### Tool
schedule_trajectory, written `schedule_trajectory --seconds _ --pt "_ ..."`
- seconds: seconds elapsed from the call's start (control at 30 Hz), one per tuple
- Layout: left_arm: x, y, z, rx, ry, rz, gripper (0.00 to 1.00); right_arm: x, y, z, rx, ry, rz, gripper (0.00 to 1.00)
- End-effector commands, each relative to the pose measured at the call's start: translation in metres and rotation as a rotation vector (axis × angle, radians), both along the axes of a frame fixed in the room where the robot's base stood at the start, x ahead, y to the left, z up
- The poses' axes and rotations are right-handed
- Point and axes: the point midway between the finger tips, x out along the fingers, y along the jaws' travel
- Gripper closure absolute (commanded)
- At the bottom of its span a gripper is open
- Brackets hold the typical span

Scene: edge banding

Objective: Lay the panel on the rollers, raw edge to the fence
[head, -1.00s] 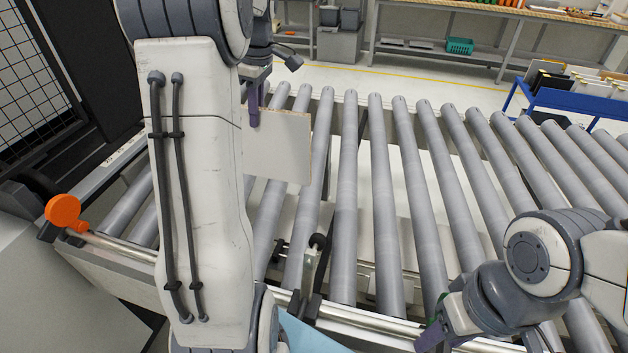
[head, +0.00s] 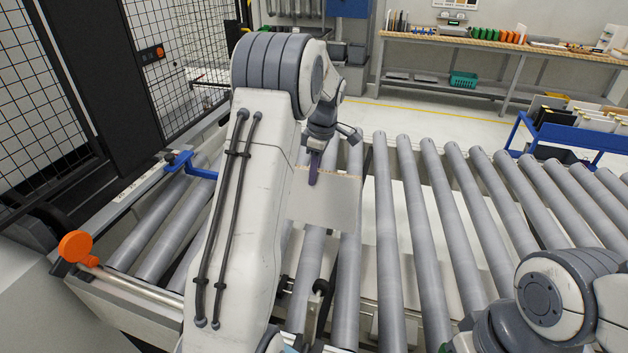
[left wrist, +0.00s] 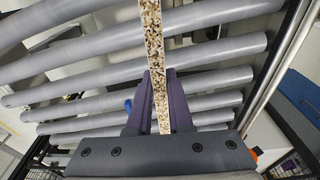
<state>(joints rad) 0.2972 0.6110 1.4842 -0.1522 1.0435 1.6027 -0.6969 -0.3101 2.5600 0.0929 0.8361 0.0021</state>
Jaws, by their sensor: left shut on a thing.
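The panel (head: 330,206) is a small pale board. In the head view it hangs over the left part of the rollers (head: 386,240), its face towards me and its speckled raw edge on top. My left gripper (head: 315,170) is shut on that upper edge. In the left wrist view the raw chipboard edge (left wrist: 154,50) runs as a speckled strip between the purple fingers (left wrist: 152,100), with rollers behind. I cannot tell whether the panel touches the rollers. A long pale rail (head: 140,186), perhaps the fence, runs along the left side. My right gripper is below the picture edge.
A blue stop (head: 190,168) sits on the left rail, and an orange knob (head: 76,246) at the near left corner. A dark mesh guard (head: 180,60) stands behind. The middle rollers are clear. A blue cart (head: 565,135) with boards stands at the far right.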

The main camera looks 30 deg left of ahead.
Motion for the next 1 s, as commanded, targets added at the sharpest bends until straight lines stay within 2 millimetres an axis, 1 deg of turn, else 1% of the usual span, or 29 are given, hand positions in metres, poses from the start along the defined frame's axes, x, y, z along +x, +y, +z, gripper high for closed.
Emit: schedule_trajectory --seconds 0.03,0.1,0.23,0.53,0.8,0.83,0.87,0.9,1.0 --pt "-0.001 0.000 -0.005 -0.001 0.003 -0.001 1.00 0.000 0.000 0.006 0.000 0.000 0.000 0.50" --pt "-0.001 0.000 -0.015 -0.001 0.005 0.001 1.00 0.000 0.000 0.010 0.000 0.000 0.000 0.50" --pt "-0.001 0.000 -0.029 -0.001 0.002 -0.001 1.00 0.000 0.000 0.014 0.000 0.000 -0.001 0.50" --pt "0.000 0.000 -0.033 0.000 -0.001 0.000 1.00 0.000 0.000 0.013 0.000 0.000 -0.001 0.50" --pt "0.000 0.000 -0.041 0.000 -0.001 0.000 1.00 0.000 0.000 0.007 0.000 0.000 0.000 0.50" --pt "-0.001 0.000 -0.041 -0.001 0.001 0.000 0.70 0.000 0.000 0.008 0.000 0.000 0.000 0.50" --pt "-0.001 0.000 -0.041 -0.001 0.001 0.000 0.58 0.000 0.000 0.008 0.000 0.000 0.000 0.50" --pt "-0.001 0.000 -0.041 -0.001 0.001 0.000 0.51 0.000 0.000 0.008 0.000 0.000 0.000 0.50" --pt "-0.001 0.000 -0.041 -0.001 0.002 0.000 0.51 0.000 0.000 0.008 0.000 0.000 0.000 0.50"
